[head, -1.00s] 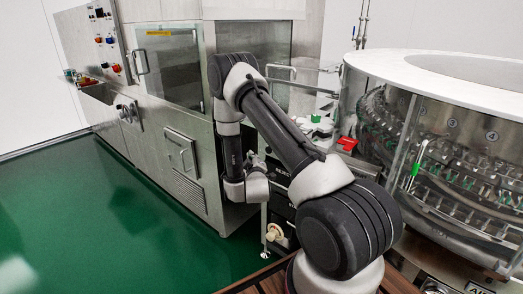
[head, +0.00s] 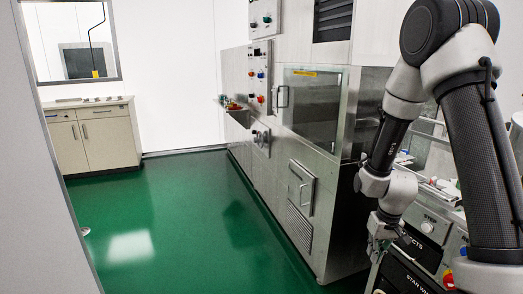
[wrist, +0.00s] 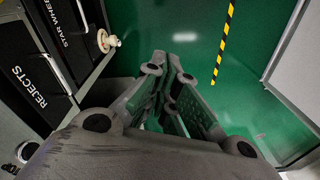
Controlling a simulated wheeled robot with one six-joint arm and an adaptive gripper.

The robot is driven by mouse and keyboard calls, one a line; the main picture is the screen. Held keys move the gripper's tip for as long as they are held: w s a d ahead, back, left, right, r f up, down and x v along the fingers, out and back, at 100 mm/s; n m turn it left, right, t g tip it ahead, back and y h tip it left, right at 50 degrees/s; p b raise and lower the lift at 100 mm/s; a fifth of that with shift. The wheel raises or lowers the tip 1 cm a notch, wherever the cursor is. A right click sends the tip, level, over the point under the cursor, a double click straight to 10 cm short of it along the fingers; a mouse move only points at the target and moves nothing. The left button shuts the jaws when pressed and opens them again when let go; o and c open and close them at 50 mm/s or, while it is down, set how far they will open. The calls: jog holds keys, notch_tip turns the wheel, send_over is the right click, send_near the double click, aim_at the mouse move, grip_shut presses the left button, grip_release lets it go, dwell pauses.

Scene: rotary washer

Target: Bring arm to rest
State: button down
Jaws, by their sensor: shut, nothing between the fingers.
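My arm stands at the right of the head view, bent at the elbow, with its forearm hanging down. My gripper (head: 382,232) is at the lower end, in front of the steel machine and beside the control panel. In the wrist view my gripper (wrist: 174,62) is shut and empty, its fingers together over the green floor. No object is held. Part of the gripper is small and partly hidden in the head view.
A panel with REJECTS (wrist: 32,88) and STAR WHEEL labels is close at the left of the wrist view. The steel machine (head: 330,215) stands left of my arm. The green floor (head: 170,220) is open. Yellow-black tape (wrist: 224,40) crosses the floor. A beige cabinet (head: 95,140) stands far back.

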jog(key=s+r+t, duration=0.1)
jog(key=s+r, duration=0.5)
jog(key=r, duration=0.4)
jog(key=s+d+r+t, duration=0.1)
jog(key=s+r, duration=0.6)
jog(key=r, duration=0.3)
jog(key=s+d+r+t, duration=0.1)
jog(key=s+r, duration=0.5)
jog(key=r, duration=0.4)
jog(key=shift+s+r+t+h, duration=0.25)
jog(key=shift+t+h, duration=0.05)
